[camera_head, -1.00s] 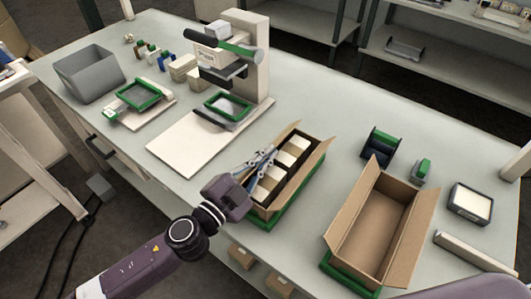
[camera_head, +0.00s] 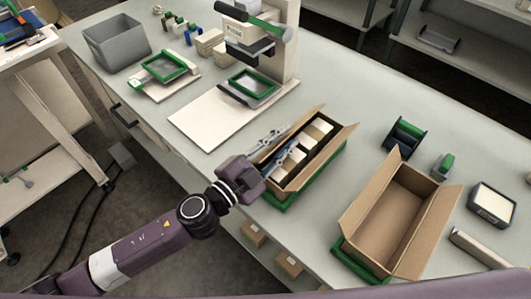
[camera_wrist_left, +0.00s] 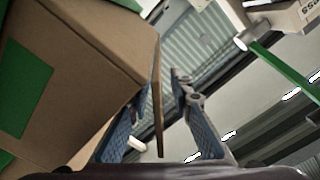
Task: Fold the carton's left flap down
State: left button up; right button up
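The open carton (camera_head: 319,157) holds several pale packs (camera_head: 318,130) and sits in a green tray (camera_head: 281,203) at the table's front edge. My left gripper (camera_head: 276,147) reaches over its left side, with its fingers spread. The left flap is mostly hidden behind the gripper in the head view. In the left wrist view the flap (camera_wrist_left: 157,95) stands edge-on between the two fingertips (camera_wrist_left: 158,108), and the fingers look apart from each other. I cannot tell whether either finger touches it. My right gripper is not in view.
An empty open carton (camera_head: 392,217) stands to the right in another green tray. A press-like machine with a pale base plate (camera_head: 205,122) stands behind and left. A grey bin (camera_head: 117,47) is at the far left. Free table lies behind the cartons.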

pick_arm(q)
jog(key=v, duration=1)
jog(key=shift+s+a, duration=0.15)
jog(key=shift+a, duration=0.05)
